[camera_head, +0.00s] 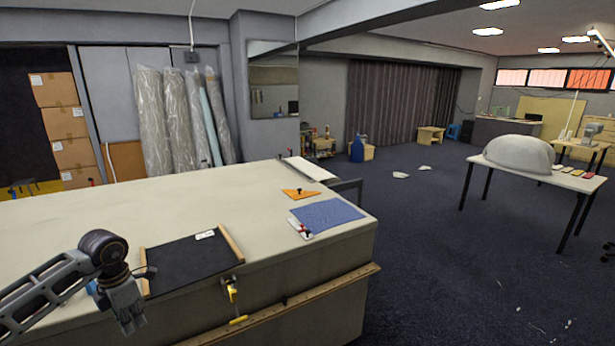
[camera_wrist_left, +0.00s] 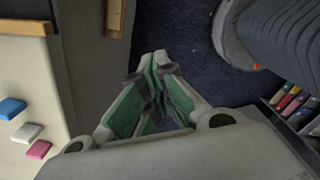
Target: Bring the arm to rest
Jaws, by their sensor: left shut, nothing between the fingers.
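My left arm comes in from the lower left of the head view. My left gripper (camera_head: 131,322) hangs with its fingers pointing down, near the front edge of the long cloth table (camera_head: 90,215). In the left wrist view the gripper (camera_wrist_left: 153,70) shows green inner pads and its fingertips are together with nothing between them. It is clear of the table, with dark floor beyond the tips. My right arm and gripper are not in view.
On the table are a black board (camera_head: 185,262) with wooden side strips, a blue cloth (camera_head: 327,213) and an orange triangle (camera_head: 300,193). A yellow clamp (camera_head: 232,291) sits at the front edge. Blue (camera_wrist_left: 11,107), white and pink blocks show in the wrist view.

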